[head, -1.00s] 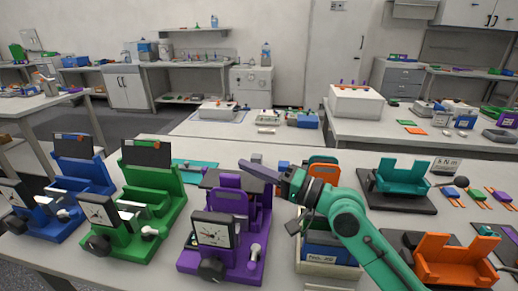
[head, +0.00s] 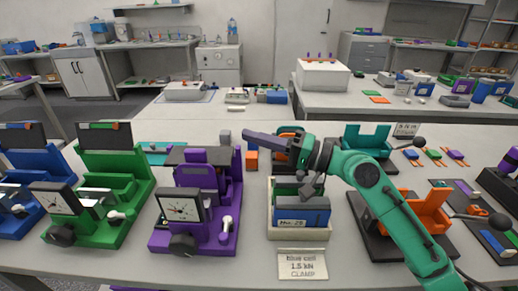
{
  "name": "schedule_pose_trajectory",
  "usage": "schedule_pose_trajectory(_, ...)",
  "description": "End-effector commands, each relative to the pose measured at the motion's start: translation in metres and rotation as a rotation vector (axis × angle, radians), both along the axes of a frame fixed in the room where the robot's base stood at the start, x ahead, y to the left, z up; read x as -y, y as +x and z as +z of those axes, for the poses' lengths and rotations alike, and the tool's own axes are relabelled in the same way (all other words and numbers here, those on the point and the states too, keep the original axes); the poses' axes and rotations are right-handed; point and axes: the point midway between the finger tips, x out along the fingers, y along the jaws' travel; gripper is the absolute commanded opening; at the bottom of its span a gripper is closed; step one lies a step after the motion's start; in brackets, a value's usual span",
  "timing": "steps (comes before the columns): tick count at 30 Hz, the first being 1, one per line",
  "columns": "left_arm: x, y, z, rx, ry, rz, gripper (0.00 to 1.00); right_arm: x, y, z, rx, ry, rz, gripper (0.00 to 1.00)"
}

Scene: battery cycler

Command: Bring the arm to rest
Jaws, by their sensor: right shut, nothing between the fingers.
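My right arm (head: 385,190), green with black joints, comes in from the lower right. Its gripper (head: 247,136) has dark purple-grey fingers that point left, and they are shut with nothing between them. In the picture the fingers lie above the back of the pale tray (head: 300,234) and right of the purple station (head: 190,236). My left gripper is not in view.
A green station (head: 95,232) and a blue one (head: 30,225) stand at left. A teal cradle (head: 366,138) and an orange cradle (head: 425,212) stand at right. An orange block (head: 252,160) lies near the fingers. A card (head: 302,264) reading "1.5 kN CLAMP" stands in front.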

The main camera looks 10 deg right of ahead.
Motion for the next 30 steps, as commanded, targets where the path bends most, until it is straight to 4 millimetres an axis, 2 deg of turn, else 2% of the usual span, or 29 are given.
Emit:
schedule_pose_trajectory(3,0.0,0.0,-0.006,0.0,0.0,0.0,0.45,0.008,-0.002,-0.003,0.001,-0.001,0.001,0.0)
schedule_pose_trajectory(11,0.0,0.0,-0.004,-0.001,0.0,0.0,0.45,0.008,-0.002,-0.001,0.001,0.0,0.001,0.0)
schedule_pose_trajectory(13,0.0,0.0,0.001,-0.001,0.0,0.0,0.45,0.008,-0.002,0.004,0.001,0.0,0.001,0.0)
schedule_pose_trajectory(16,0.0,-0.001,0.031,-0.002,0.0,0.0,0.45,0.008,-0.002,0.034,0.002,0.0,0.0,0.0)
schedule_pose_trajectory(18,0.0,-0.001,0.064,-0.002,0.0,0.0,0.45,0.008,-0.002,0.068,0.002,0.0,0.0,0.0)
schedule_pose_trajectory(21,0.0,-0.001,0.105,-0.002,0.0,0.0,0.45,0.008,-0.002,0.108,0.001,0.0,0.001,0.0)
schedule_pose_trajectory(30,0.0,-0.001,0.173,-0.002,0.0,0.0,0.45,0.008,-0.002,0.176,0.001,0.0,0.001,0.0)
